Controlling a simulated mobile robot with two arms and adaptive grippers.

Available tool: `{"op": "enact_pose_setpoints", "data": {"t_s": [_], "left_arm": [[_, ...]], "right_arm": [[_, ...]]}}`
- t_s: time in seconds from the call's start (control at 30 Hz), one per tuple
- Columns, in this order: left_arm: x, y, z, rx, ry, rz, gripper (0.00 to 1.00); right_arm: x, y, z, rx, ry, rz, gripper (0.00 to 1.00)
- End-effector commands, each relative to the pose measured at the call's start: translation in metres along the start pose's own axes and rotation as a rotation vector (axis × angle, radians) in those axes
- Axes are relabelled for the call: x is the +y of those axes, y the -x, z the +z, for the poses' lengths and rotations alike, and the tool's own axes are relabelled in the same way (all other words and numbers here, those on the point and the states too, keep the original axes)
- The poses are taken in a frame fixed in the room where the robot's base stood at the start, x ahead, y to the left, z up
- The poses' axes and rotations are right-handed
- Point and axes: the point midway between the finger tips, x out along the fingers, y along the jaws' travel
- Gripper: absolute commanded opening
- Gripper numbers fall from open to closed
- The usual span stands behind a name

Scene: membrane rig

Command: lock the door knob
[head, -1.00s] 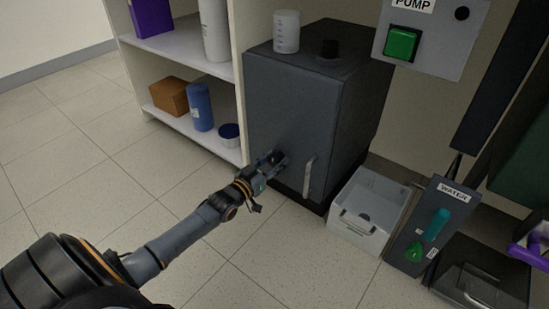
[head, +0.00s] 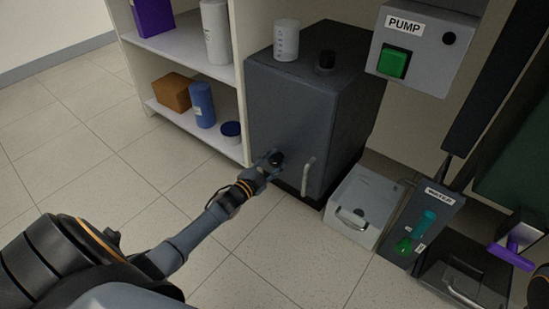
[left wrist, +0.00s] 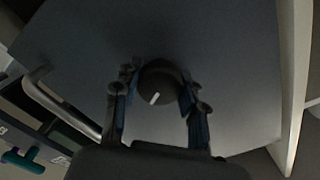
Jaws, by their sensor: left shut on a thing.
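The door knob (left wrist: 160,78) is a round dark knob with a white mark on its face, on the front of the dark grey cabinet door (head: 287,110). In the left wrist view the mark points down and slightly left. My left gripper (head: 270,163) is shut on the knob; in the left wrist view its two blue-padded fingers (left wrist: 160,90) sit on either side of it. A vertical bar handle (head: 308,177) is right of the knob in the head view. My right gripper is not clearly in view.
An open shelf unit (head: 190,54) stands left of the cabinet. A white beaker (head: 286,40) stands on top. On the right are a pale box (head: 360,205), a WATER panel (head: 422,228) and a PUMP box (head: 425,50). The floor at left is clear.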

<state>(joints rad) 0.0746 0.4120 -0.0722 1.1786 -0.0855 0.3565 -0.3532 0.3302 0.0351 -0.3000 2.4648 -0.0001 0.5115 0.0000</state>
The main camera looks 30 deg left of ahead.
Motion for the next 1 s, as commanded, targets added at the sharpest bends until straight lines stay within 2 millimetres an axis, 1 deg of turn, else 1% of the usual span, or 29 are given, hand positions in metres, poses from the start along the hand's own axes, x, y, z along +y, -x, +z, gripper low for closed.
{"op": "enact_pose_setpoints", "data": {"t_s": [0.3, 0.5, 0.73, 1.0], "left_arm": [[0.001, 0.0, -0.0007, 0.001, -0.278, 0.001, 0.1], [0.0013, 0.0, -0.0005, 0.001, -0.41, 0.0, 0.1], [0.0013, 0.0001, -0.0003, 0.001, -0.503, 0.0, 0.1], [0.0013, 0.0001, -0.0003, 0.001, -0.541, 0.001, 0.1]], "right_arm": [[0.0011, 0.0028, 0.0036, -0.019, -0.002, 0.007, 0.85], [0.0011, 0.0031, 0.0036, -0.019, -0.003, 0.007, 0.85], [0.001, 0.0032, 0.0035, -0.018, -0.003, 0.007, 0.85], [0.001, 0.0033, 0.0035, -0.018, -0.003, 0.007, 0.85]]}}
